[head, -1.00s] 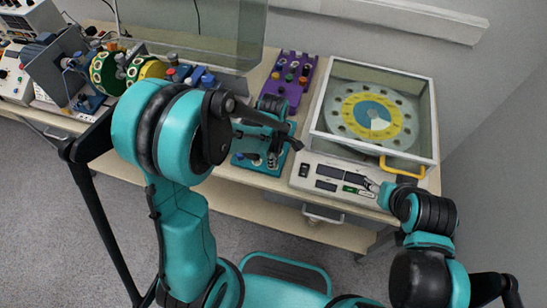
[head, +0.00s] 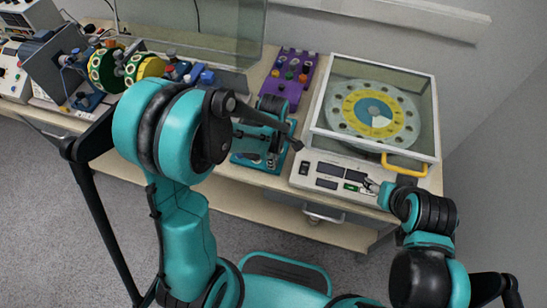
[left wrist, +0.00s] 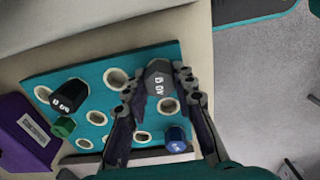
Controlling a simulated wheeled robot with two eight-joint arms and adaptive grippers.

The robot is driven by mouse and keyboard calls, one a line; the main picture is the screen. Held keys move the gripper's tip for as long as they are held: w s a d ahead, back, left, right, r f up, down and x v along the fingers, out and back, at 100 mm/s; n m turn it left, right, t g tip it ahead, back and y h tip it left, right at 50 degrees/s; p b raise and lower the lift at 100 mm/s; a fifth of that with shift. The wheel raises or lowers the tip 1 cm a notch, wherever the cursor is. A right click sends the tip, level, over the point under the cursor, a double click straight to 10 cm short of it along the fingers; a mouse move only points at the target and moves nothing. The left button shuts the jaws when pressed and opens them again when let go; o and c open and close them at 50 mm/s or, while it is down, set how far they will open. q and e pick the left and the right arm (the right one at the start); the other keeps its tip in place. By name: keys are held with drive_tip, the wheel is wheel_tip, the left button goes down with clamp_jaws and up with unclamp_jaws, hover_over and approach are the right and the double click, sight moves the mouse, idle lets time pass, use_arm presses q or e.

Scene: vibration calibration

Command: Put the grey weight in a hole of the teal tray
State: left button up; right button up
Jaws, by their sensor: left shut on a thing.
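The teal tray (left wrist: 98,73) with round pale-rimmed holes fills the middle of the left wrist view. In the head view the teal tray (head: 246,163) is on the bench, partly behind my left arm. My left gripper (left wrist: 158,88) is shut on the grey weight (left wrist: 158,76), which shows its marked top between the fingertips, at the tray's edge. I cannot tell whether its lower end is inside a hole. In the head view my left gripper (head: 274,156) is small and over the tray. My right gripper (head: 372,186) is by the white machine's front panel; its jaws are unclear.
On the teal tray stand a black weight (left wrist: 70,95), a green one (left wrist: 63,127) and a blue one (left wrist: 176,138); several holes are empty. A purple tray (head: 283,87) stands behind. A white machine (head: 330,172) with a glass-lidded disc stands right.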

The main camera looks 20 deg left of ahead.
use_arm(q)
drive_tip(key=shift+f, duration=0.1)
drive_tip(key=o, duration=1.1)
drive_tip(key=shift+o, duration=0.2)
wheel_tip(320, 180, up, 12)
